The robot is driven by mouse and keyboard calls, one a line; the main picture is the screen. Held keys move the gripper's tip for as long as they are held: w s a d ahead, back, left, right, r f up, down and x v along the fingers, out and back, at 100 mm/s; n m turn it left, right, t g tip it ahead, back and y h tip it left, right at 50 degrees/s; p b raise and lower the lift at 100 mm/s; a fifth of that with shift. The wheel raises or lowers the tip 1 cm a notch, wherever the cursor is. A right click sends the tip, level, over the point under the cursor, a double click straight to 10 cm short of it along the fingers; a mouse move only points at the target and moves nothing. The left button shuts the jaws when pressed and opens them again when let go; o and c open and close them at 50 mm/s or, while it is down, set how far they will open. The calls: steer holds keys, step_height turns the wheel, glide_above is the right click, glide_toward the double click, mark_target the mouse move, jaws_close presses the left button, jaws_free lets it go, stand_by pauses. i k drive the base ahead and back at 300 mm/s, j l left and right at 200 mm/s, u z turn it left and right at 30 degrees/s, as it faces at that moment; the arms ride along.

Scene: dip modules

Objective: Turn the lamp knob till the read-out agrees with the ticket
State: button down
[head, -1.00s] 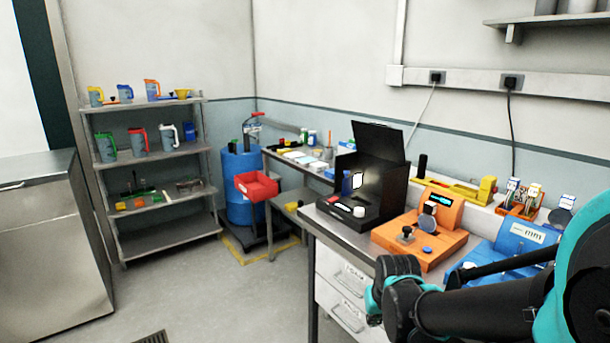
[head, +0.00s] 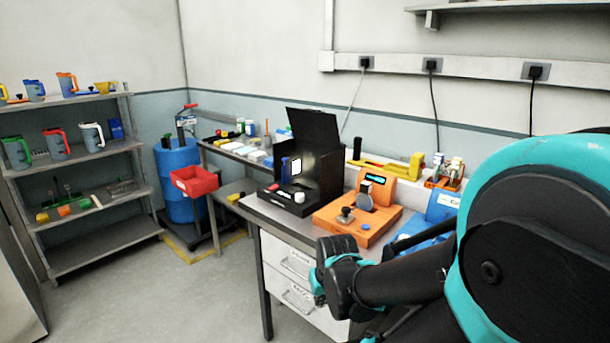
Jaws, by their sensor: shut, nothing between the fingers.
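A black box (head: 325,165) with a raised lid stands on the metal bench. A small bright white card (head: 296,167) shows inside it; I cannot tell if this is the ticket. A white round part (head: 299,197) and a red part (head: 273,187) sit at its front. Right of it is an orange instrument (head: 352,225) with a lit read-out (head: 375,180), too small to read. I cannot tell which knob is the lamp knob. My arm crosses the lower right; no gripper fingers show.
A blue instrument (head: 440,208) is partly hidden behind my arm. A yellow tool (head: 415,165) lies behind the orange instrument. A blue drum (head: 177,195) with a red bin (head: 194,180) and a shelf of jugs (head: 85,160) stand left.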

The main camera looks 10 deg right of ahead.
mark_target(300, 197)
steer(key=k+j+z, duration=0.25)
steer(key=z, duration=0.2)
steer(key=k+j+z, duration=0.25)
steer(key=z, duration=0.2)
steer(key=k+j+z, duration=0.1)
steer(key=k+z, duration=0.35)
steer(key=i+j, duration=0.15)
steer(key=j, duration=0.4)
steer(key=i+j+z, duration=0.15)
steer(key=j, duration=0.45)
steer(key=i+j, duration=0.15)
steer(key=j, duration=0.45)
steer(key=i+j+z, duration=0.15)
steer(key=j, duration=1)
steer(key=i+j, duration=0.2)
steer(key=j, duration=0.15)
steer(key=i+j+z, duration=0.1)
steer(key=j, duration=0.25)
steer(key=i+j+z, duration=0.1)
steer(key=i+j, duration=0.2)
steer(key=j, duration=0.1)
